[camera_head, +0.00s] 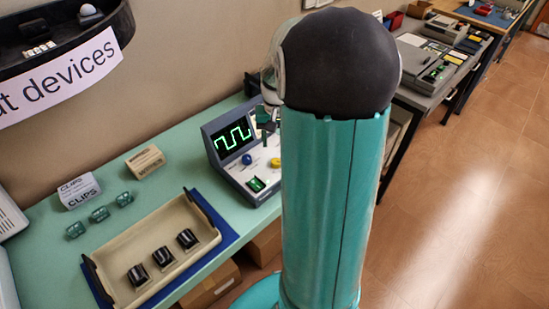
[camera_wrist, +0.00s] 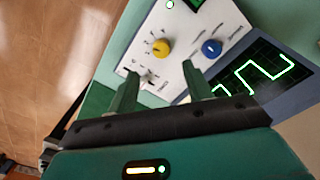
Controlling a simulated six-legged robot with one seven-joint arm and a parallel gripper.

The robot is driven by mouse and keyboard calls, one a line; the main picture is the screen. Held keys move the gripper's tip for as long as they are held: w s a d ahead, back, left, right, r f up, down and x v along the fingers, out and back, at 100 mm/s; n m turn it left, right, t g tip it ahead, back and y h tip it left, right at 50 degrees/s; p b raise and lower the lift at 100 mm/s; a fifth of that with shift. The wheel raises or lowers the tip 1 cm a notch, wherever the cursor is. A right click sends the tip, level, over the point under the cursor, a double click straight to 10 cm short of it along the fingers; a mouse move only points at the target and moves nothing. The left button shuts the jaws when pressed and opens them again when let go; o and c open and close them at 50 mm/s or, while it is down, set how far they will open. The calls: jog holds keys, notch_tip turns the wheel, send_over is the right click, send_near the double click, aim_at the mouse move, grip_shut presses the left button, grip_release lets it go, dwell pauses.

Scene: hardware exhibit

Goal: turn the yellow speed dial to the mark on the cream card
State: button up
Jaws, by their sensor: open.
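The yellow speed dial (camera_wrist: 161,47) sits on the pale panel of the instrument, with small dark marks around it. It also shows in the head view (camera_head: 276,162), close beside my arm. Its pointer direction is too small to tell. My gripper (camera_wrist: 160,70) is open and empty, its two green fingers apart and short of the dial in the wrist view. In the head view my gripper (camera_head: 266,122) is partly hidden by my arm, above the panel. A cream card-like block (camera_head: 145,161) with dark lettering stands on the bench; I cannot read it.
A blue dial (camera_wrist: 211,48) and a small toggle (camera_wrist: 147,78) flank the yellow dial. The green-wave screen (camera_head: 232,137) is beside them. A beige tray (camera_head: 115,247) holds black parts. A CLIPS box (camera_head: 78,191) and several teal clips lie on the bench.

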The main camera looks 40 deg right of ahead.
aim_at(276, 161)
notch_tip(276, 161, down, 8)
jog(key=shift+w+f, duration=0.1)
jog(key=shift+f, duration=0.15)
jog(key=shift+c, duration=0.4)
jog(key=c, duration=0.9)
